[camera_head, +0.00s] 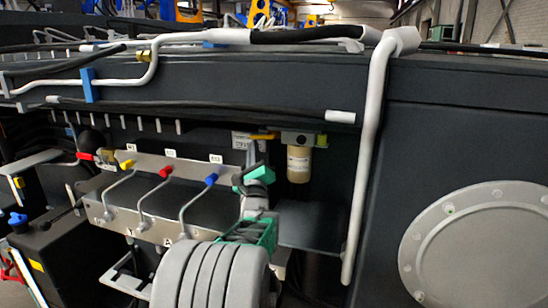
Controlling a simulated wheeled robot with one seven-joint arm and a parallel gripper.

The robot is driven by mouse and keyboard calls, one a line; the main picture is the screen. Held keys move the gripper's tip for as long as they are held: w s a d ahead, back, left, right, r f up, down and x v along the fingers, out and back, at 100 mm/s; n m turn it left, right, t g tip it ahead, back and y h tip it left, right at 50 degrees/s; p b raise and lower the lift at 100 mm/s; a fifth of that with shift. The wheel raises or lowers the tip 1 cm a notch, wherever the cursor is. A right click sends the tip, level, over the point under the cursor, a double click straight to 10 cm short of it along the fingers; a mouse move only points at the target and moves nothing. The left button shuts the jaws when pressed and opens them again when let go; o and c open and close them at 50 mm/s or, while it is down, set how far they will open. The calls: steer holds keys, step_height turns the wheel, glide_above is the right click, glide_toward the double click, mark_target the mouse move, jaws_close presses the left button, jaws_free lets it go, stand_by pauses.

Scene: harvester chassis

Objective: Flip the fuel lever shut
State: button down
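A small yellow-orange lever (263,136) sticks out to the left from the metal head of a fuel filter (299,160) with a cream-coloured bowl. I take it for the fuel lever; it lies roughly level. My gripper (251,148) points upward just below and left of the lever's free end. In this view the fingertips come close to the lever; I cannot tell whether they touch it. The fingers are small and seen against a pale label, so their opening is unclear. My green and grey wrist and arm hide what lies below.
Left of my gripper, a metal panel (112,212) carries bent levers with yellow (127,164), red (165,171) and blue (211,179) knobs. A thick white pipe (366,150) runs down right of the filter. A round grey cover (480,245) sits at right.

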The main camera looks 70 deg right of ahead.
steer(key=shift+r, duration=0.25)
stand_by(0.4)
steer(key=b+v, duration=0.3)
steer(key=v, duration=0.4)
steer(key=shift+a+f, duration=0.2)
steer(key=shift+a, duration=0.15)
